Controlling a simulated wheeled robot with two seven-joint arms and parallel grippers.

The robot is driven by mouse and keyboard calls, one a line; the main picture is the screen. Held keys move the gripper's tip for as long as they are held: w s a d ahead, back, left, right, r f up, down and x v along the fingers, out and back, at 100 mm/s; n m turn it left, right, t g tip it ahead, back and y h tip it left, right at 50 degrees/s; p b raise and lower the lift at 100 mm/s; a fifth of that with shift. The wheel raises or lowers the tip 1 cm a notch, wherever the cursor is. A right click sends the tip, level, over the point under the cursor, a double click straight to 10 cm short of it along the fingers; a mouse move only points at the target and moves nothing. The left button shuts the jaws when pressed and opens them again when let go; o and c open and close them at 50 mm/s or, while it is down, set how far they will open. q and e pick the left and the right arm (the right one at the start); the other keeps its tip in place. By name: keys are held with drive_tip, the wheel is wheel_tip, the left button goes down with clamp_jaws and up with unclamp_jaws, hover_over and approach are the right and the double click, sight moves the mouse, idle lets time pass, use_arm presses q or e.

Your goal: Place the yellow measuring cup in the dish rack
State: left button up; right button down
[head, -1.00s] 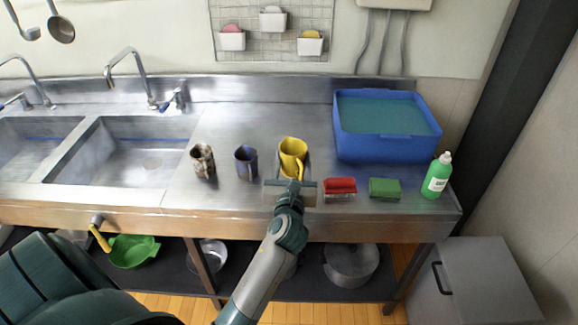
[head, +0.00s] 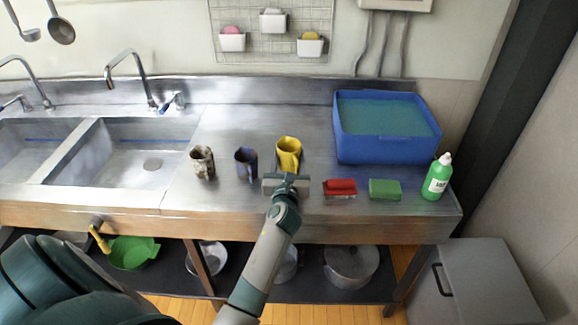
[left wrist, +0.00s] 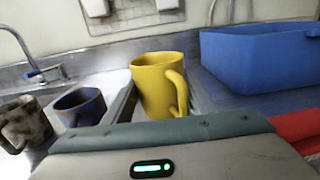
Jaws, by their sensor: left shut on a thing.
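The yellow measuring cup (head: 288,150) is upright over the steel counter, in the middle of the head view. My left gripper (head: 287,172) is shut on it from the front; in the left wrist view its two fingers flank the yellow cup (left wrist: 158,88), whose handle points right. I cannot tell for sure whether the cup's base touches the counter. I see no clear dish rack; a blue rectangular tub (head: 385,148) with a teal inside stands at the back right. My right gripper is out of view.
A blue-grey mug (head: 246,163) and a mottled mug (head: 202,163) stand left of the cup. A red sponge (head: 340,190), a green sponge (head: 384,189) and a green bottle (head: 438,177) line the front right. Sinks (head: 120,150) are at left. The counter behind the cups is clear.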

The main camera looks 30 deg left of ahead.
sight(289, 167)
use_arm(q)
wheel_tip(289, 167, down, 3)
drive_tip(key=shift+d+f, duration=0.1)
drive_tip(key=shift+f, duration=0.05)
drive_tip(key=shift+f, duration=0.1)
drive_tip(key=shift+f+b, duration=0.35)
drive_tip(key=shift+b, duration=0.15)
drive_tip(key=o, duration=1.3)
drive_tip(key=shift+r, duration=0.1)
drive_tip(key=shift+s+r, duration=0.1)
drive_tip(key=shift+r, duration=0.05)
